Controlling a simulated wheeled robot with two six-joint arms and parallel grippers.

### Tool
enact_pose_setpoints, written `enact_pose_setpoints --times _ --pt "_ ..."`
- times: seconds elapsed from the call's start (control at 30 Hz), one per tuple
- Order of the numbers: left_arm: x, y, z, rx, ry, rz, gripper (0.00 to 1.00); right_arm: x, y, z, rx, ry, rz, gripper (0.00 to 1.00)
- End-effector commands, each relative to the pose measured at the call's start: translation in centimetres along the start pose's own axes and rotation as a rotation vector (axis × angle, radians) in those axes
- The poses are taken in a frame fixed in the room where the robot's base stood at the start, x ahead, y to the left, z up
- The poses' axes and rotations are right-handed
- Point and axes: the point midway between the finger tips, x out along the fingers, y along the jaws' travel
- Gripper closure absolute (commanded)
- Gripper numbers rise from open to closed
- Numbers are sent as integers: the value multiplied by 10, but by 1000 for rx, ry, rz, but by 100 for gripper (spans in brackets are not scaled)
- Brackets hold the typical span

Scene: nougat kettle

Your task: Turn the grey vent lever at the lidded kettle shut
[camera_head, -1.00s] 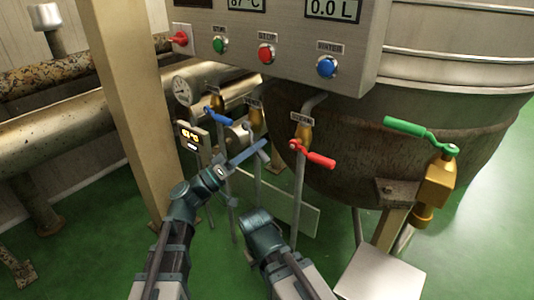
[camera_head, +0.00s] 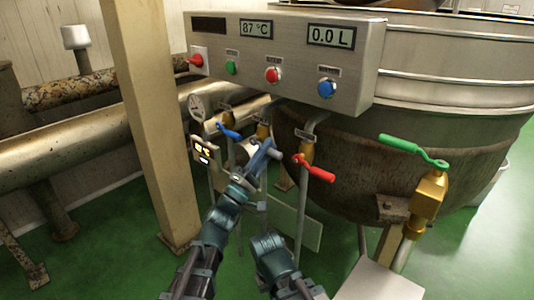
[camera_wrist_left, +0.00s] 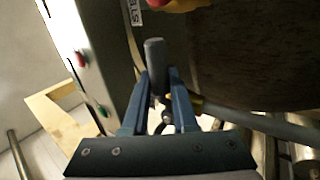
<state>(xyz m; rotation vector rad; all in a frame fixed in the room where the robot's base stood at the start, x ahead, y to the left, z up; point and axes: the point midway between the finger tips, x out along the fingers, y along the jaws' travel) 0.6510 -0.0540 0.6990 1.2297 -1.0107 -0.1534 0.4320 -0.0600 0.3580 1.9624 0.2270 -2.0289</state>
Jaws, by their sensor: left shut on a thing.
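The grey vent lever (camera_head: 276,154) is at the middle valve under the control panel, between a blue lever (camera_head: 229,132) and a red lever (camera_head: 314,168). My left gripper (camera_head: 264,155) is shut on its handle. In the left wrist view the grey handle (camera_wrist_left: 154,55) stands between the two fingers (camera_wrist_left: 156,98), its end past the fingertips. The brass valve body (camera_head: 263,131) shows above; the fingers partly hide the lever. The kettle (camera_head: 350,160) is just right of the valves. Part of my right arm shows at bottom centre; its gripper does not show.
The control panel (camera_head: 300,92) overhangs the valves. A tan post (camera_head: 145,110) and thick pipes (camera_head: 60,140) stand left. A green lever (camera_head: 413,148) on a brass valve is at right.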

Motion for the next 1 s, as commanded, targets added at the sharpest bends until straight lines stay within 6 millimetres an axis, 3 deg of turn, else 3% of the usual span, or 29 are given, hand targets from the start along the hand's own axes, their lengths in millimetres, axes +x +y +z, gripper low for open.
enact_pose_setpoints --times 0.6,0.63,0.77,1.0 --pt "2 0 -2 -31 22 0 100 -1 0 0 0 0 0 100" --pt "2 0 -2 -31 22 0 70 -1 0 0 0 0 0 100" --pt "2 0 -2 -30 21 0 47 -1 0 0 0 0 0 100" --pt "2 0 -1 -28 20 0 44 -1 0 0 0 0 0 100"
